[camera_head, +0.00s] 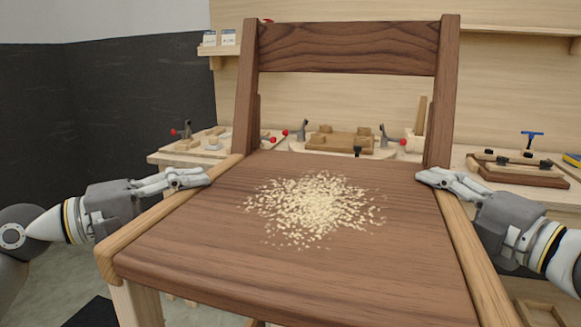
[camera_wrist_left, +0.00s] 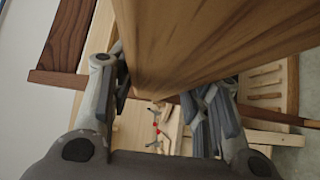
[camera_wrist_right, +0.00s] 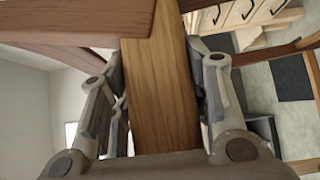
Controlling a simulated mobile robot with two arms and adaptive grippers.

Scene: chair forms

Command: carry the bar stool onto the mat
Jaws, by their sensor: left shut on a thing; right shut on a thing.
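The bar stool (camera_head: 300,262) fills the middle of the head view, with a dark brown seat, lighter side rails and a backrest (camera_head: 345,48) at its far side. A pile of pale shavings (camera_head: 312,206) lies on the seat. My left gripper (camera_head: 200,177) is shut on the left side rail, which also shows in the left wrist view (camera_wrist_left: 200,35). My right gripper (camera_head: 428,178) is shut on the right side rail, seen in the right wrist view (camera_wrist_right: 160,90). A black patch on the floor (camera_head: 92,314), perhaps the mat, shows at bottom left. Most of the legs are hidden.
A workbench (camera_head: 185,158) with clamps and wooden pieces stands behind the stool. A jig with a blue handle (camera_head: 520,165) lies on its right part. Shelves (camera_head: 220,50) hang on the pale back wall. Grey floor (camera_head: 55,275) is open at the left.

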